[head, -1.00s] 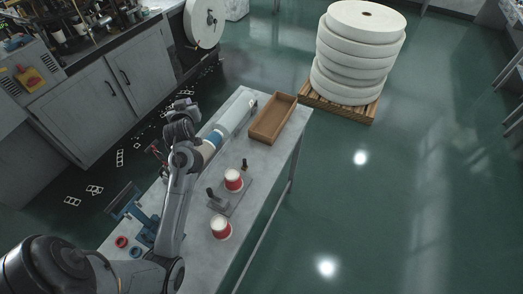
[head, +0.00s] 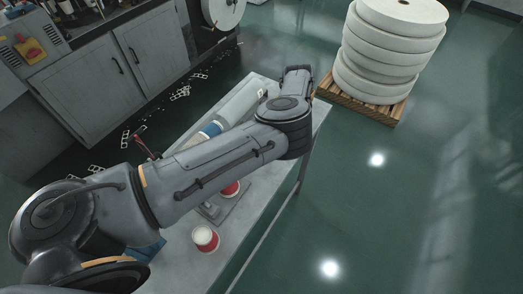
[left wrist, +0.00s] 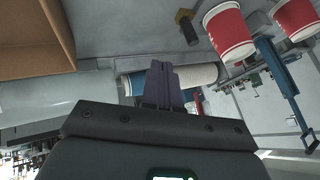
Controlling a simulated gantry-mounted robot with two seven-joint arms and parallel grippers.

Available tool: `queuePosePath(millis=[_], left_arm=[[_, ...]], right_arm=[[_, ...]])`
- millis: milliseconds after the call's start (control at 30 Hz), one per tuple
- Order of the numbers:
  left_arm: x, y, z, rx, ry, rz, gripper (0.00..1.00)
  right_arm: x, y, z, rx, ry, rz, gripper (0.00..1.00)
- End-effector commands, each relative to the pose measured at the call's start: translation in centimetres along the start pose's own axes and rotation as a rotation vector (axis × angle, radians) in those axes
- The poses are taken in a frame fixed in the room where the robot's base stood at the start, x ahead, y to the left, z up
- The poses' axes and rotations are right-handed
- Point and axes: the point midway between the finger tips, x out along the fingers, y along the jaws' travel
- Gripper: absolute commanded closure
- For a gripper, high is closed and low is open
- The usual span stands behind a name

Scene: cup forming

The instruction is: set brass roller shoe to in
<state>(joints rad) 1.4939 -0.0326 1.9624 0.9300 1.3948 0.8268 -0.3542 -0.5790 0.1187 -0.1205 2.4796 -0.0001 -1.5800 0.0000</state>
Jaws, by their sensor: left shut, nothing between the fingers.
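In the left wrist view a small brass-coloured piece with a dark stem (left wrist: 184,18) stands at the top, beside a red and white cup (left wrist: 229,32); I take it to be the brass roller shoe. Whether it is in or out I cannot tell. In the head view my arm covers that part of the bench. My left gripper (left wrist: 163,84) is shut and empty, apart from the brass piece and the cup. Its fingers are hidden in the head view. My right gripper is in neither view.
A second cup (left wrist: 297,17) and a blue fixture (left wrist: 272,62) lie to the right in the wrist view. A blue and white cylinder (left wrist: 200,76) lies behind the fingers. Stacked white rolls (head: 392,50) stand on a floor pallet.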

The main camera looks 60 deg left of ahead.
Motion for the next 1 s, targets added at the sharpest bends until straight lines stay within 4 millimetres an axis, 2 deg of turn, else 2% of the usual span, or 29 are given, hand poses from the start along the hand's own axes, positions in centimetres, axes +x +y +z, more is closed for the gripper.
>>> queuePosePath(millis=[33, 100, 200, 300, 467, 867, 1000], left_arm=[[-1.8, 0.0, 1.1, 0.047, -0.012, 0.012, 1.00], [-3.6, -0.2, 1.9, 0.095, -0.015, 0.020, 1.00], [-4.8, -0.5, 2.5, 0.134, -0.016, 0.028, 1.00], [-4.8, -0.6, 2.7, 0.149, -0.015, 0.029, 1.00], [-3.1, -0.7, 2.6, 0.148, -0.011, 0.027, 1.00], [4.5, -0.4, 2.7, 0.147, -0.012, 0.027, 1.00], [5.1, -1.9, 2.5, 0.147, -0.012, 0.028, 1.00]], right_arm=[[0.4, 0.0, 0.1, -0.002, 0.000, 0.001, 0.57], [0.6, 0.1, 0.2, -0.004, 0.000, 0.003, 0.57], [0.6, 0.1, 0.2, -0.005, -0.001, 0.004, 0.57], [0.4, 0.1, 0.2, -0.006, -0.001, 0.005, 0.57], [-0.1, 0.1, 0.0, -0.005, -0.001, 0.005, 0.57], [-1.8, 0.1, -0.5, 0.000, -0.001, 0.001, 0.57], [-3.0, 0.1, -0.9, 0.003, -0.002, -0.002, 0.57]])
